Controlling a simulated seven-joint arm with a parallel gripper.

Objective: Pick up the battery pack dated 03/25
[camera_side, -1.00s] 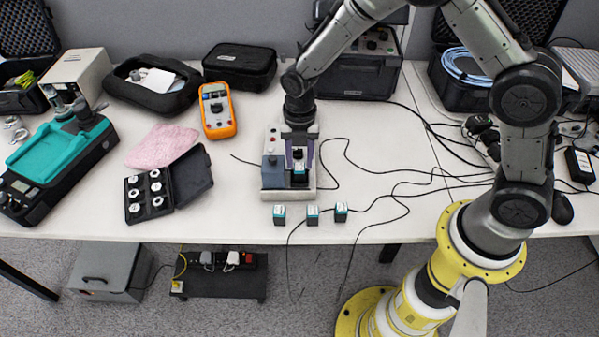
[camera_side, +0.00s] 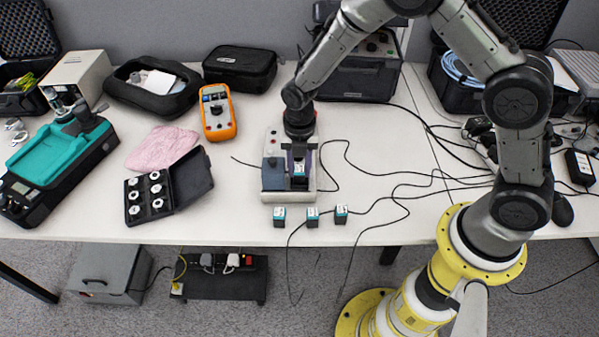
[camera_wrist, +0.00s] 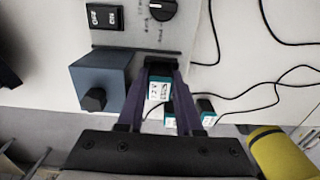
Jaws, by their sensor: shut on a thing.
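My gripper (camera_side: 299,172) points down over the grey-white test device (camera_side: 326,182) on the table. Its purple fingers are shut on a black-and-teal battery pack with a white label (camera_wrist: 159,90), at the device's front. The held pack also shows small in the side view (camera_side: 299,169). I cannot tell whether it is seated in the device or just clear of it. Three similar packs stand in a row at the table's front edge: left (camera_side: 279,217), middle (camera_side: 312,217) and right (camera_side: 341,215). The label dates are too small to read.
A blue-grey block with a dark knob (camera_wrist: 100,78) sits on the device, left of my fingers. Loose black cables (camera_side: 385,195) lie to the right. An orange multimeter (camera_side: 217,112), pink cloth (camera_side: 162,147) and open black case (camera_side: 160,195) lie to the left.

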